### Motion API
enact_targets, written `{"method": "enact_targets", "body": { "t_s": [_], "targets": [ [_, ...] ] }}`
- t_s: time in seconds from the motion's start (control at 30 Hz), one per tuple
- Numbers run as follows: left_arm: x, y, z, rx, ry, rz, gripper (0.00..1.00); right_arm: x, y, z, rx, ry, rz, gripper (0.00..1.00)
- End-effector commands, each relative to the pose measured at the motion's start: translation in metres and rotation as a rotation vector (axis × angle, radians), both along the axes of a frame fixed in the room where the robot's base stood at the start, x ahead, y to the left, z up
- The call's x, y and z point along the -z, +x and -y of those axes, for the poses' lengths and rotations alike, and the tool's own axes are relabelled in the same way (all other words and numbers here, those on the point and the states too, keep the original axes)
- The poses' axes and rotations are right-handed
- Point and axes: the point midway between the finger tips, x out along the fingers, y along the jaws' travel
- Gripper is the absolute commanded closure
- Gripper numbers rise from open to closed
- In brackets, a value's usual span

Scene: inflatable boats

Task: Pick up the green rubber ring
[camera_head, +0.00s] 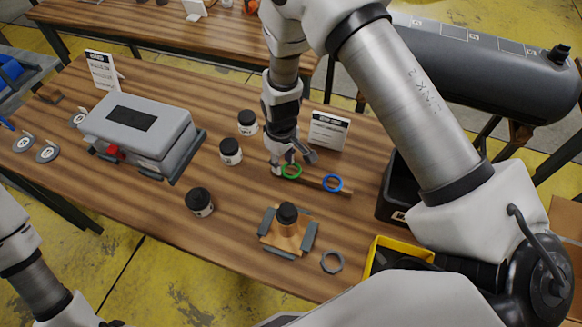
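The green rubber ring (291,171) lies on a narrow wooden strip (318,184) on the table, to the left of a blue ring (332,183). My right gripper (294,160) points down right over the green ring, with its fingers spread apart. One fingertip overlaps the ring in the picture; I cannot tell whether they touch. My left arm shows at the lower left edge, and its gripper is out of the picture.
A grey case (139,127) stands on the left. A wooden block with grey parts (284,237), a grey nut (332,262), a yellow bin (396,246) and a black bin (391,207) lie in front and right.

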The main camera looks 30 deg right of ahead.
Motion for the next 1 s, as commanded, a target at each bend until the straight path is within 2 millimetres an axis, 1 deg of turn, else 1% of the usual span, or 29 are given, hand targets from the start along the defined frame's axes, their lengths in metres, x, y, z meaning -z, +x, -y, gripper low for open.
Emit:
{"method": "enact_targets", "body": {
  "t_s": [0.03, 0.1, 0.2, 0.27, 0.73, 0.77, 0.8, 0.87, 0.93, 0.97, 1.0],
  "targets": [
    [-0.011, 0.0, 0.0, 0.0, 0.0, 0.0, 0.16, 0.004, -0.004, 0.002, 0.002, 0.001, -0.007, 0.63],
    [-0.019, 0.0, 0.0, 0.0, 0.0, 0.0, 0.16, 0.016, -0.007, 0.006, 0.002, 0.001, -0.007, 0.63],
    [-0.02, 0.0, 0.0, 0.0, 0.0, 0.0, 0.16, 0.034, -0.005, 0.006, 0.0, 0.001, -0.003, 0.63],
    [-0.02, 0.0, 0.0, 0.0, 0.0, 0.0, 0.16, 0.039, -0.005, 0.005, 0.0, 0.001, -0.001, 0.63],
    [-0.017, 0.0, 0.0, 0.0, 0.0, 0.0, 0.16, 0.044, -0.005, 0.005, 0.0, 0.001, -0.001, 0.63],
    [-0.017, 0.0, 0.0, 0.0, 0.0, 0.0, 0.16, 0.043, -0.005, 0.005, 0.0, 0.001, -0.001, 0.67],
    [-0.017, 0.0, 0.0, 0.0, 0.0, 0.0, 0.16, 0.043, -0.005, 0.005, 0.0, 0.001, -0.001, 0.76],
    [-0.017, 0.0, 0.0, 0.0, 0.0, 0.0, 0.16, 0.043, -0.005, 0.005, 0.0, 0.001, -0.001, 0.84],
    [-0.017, 0.0, 0.0, 0.0, 0.0, 0.0, 0.16, 0.043, -0.005, 0.005, 0.0, 0.001, -0.001, 0.96],
    [-0.017, 0.0, 0.0, 0.0, 0.0, 0.0, 0.16, 0.043, -0.005, 0.005, 0.0, 0.001, -0.001, 1.0],
    [-0.017, 0.0, 0.0, 0.0, 0.0, 0.0, 0.16, 0.043, -0.005, 0.005, 0.0, 0.001, -0.001, 1.0]
  ]
}}
